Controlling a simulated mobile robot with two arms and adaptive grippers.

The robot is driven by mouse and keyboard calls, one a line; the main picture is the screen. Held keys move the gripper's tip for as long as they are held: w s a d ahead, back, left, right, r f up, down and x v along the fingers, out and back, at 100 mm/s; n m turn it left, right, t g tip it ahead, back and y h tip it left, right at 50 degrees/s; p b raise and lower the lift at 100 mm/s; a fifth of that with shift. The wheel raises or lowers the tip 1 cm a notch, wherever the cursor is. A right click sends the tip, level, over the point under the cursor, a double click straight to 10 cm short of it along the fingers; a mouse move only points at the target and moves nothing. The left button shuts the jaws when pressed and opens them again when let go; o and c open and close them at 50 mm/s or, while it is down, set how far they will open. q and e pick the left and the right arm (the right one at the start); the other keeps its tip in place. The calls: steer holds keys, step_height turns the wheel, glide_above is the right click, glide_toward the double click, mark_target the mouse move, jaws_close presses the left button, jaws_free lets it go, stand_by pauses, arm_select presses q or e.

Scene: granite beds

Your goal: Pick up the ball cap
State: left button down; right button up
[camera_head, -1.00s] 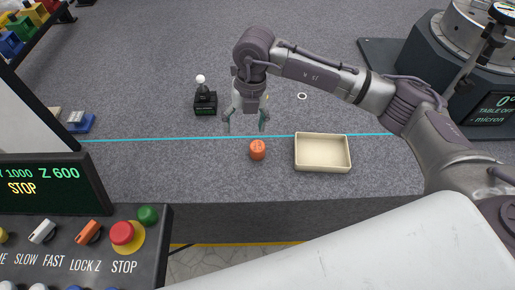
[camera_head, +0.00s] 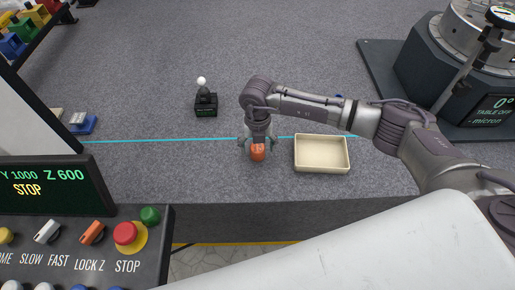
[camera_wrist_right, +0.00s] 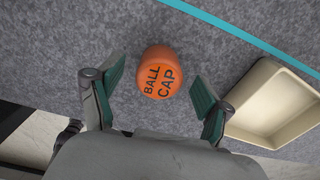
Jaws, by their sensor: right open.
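The ball cap (camera_head: 258,153) is a small orange cylinder on the grey granite surface, just in front of the cyan line. In the right wrist view the orange cap (camera_wrist_right: 160,60) shows the words "BALL CAP" on its top. My right gripper (camera_head: 258,148) is directly above and around it from behind, pointing down. In the wrist view the right gripper (camera_wrist_right: 153,95) is open, with one green-padded finger on each side of the cap, apart from it. The fingers partly overlap the cap in the head view. My left gripper is not in view.
A cream tray (camera_head: 322,171), empty, stands just right of the cap, and it also shows in the wrist view (camera_wrist_right: 240,128). A black stand with a white ball (camera_head: 206,104) is behind left. A control panel (camera_head: 100,232) fills the front left. A rotary table (camera_head: 455,60) is back right.

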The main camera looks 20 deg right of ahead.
steer(key=shift+f, duration=0.75)
steer(key=c, duration=0.9)
steer(key=shift+r, duration=0.1)
